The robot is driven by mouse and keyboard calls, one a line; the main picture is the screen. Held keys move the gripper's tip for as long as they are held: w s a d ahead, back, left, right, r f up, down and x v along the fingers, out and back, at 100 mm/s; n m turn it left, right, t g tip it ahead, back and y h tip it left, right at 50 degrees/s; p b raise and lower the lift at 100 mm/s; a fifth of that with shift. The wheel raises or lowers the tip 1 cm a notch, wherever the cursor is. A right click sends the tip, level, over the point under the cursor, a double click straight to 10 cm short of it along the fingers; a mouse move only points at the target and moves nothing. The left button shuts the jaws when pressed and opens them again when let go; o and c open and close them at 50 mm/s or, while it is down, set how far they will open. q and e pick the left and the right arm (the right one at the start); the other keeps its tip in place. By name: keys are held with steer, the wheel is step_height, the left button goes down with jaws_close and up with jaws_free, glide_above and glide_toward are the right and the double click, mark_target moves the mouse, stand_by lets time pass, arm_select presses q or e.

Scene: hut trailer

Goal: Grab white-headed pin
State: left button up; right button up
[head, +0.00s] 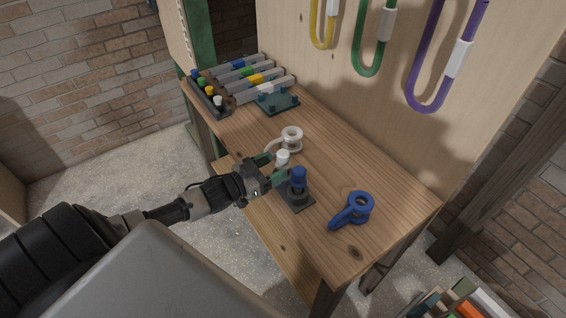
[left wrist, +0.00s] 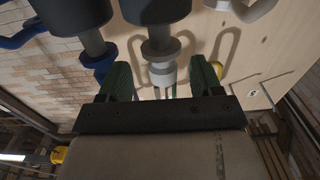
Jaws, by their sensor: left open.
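In the left wrist view, which looks upside down, the white head (left wrist: 163,74) lies between the spread fingers of my left gripper (left wrist: 161,80). Gaps show on both sides, so the fingers look apart from it. The blue-headed pin (left wrist: 99,58) is just outside the left finger. My right gripper is not in view.
A white ring-handled piece (head: 291,136) lies behind the white-headed pin, and a blue one (head: 355,208) lies to the right. A dark base plate (head: 297,201) is under the blue pin. A rack of coloured pins (head: 208,98) stands at the far left. The bench front right (head: 340,255) is clear.

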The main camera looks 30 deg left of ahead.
mark_target(278, 165)
arm_select(q)
steer(key=x, duration=0.4)
steer(key=shift+w+f, duration=0.15)
steer(key=shift+f, duration=0.05)
steer(key=c, duration=0.9)
step_height(278, 165, up, 10)
steer(key=shift+r, duration=0.1)
